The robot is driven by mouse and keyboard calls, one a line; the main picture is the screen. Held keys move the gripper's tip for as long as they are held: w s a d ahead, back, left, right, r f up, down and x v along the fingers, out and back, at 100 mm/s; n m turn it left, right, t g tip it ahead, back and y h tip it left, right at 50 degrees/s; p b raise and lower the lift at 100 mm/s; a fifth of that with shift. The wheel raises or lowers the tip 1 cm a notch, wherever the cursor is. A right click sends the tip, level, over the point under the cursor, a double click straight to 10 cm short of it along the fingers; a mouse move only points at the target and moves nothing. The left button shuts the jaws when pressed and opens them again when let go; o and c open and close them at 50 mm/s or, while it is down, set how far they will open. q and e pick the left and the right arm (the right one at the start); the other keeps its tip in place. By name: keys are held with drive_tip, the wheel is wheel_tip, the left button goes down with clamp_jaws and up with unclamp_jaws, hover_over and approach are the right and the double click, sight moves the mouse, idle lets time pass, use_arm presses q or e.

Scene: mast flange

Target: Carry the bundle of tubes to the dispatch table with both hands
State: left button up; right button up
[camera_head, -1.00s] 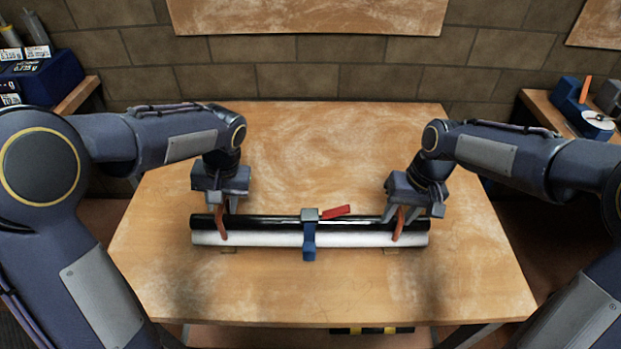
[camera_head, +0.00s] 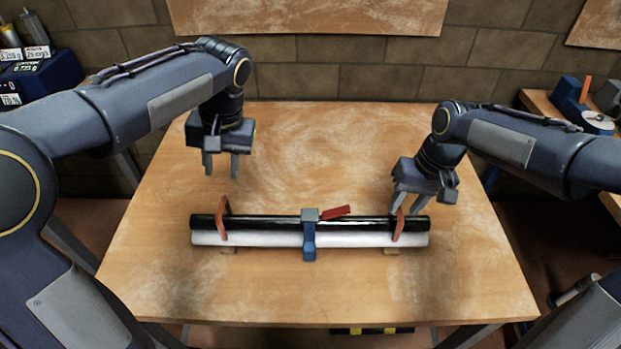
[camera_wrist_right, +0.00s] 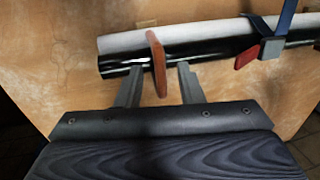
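The bundle of tubes (camera_head: 265,238), one black and one white, lies flat across the wooden table (camera_head: 320,290). A blue strap (camera_head: 309,240) with a grey buckle and red lever (camera_head: 336,212) binds its middle. An orange-red handle stands near each end, the left one (camera_head: 224,218) and the right one (camera_head: 398,224). My left gripper (camera_head: 221,174) is open and empty, above and behind the left handle. My right gripper (camera_head: 409,211) is open just behind the right handle. In the right wrist view its fingers (camera_wrist_right: 158,82) stand apart on either side of that handle (camera_wrist_right: 157,62), without visible contact.
Small wooden supports (camera_head: 391,251) show under the bundle. The table is otherwise clear. A side table (camera_head: 540,105) at the right holds a blue device and a disc. Blue boxes (camera_head: 40,75) stand at the far left. A brick wall closes the back.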

wheel_tip(320, 180, up, 8)
drive_tip(key=d, duration=0.1)
drive_tip(key=shift+d, duration=0.3)
drive_tip(key=shift+r, duration=0.1)
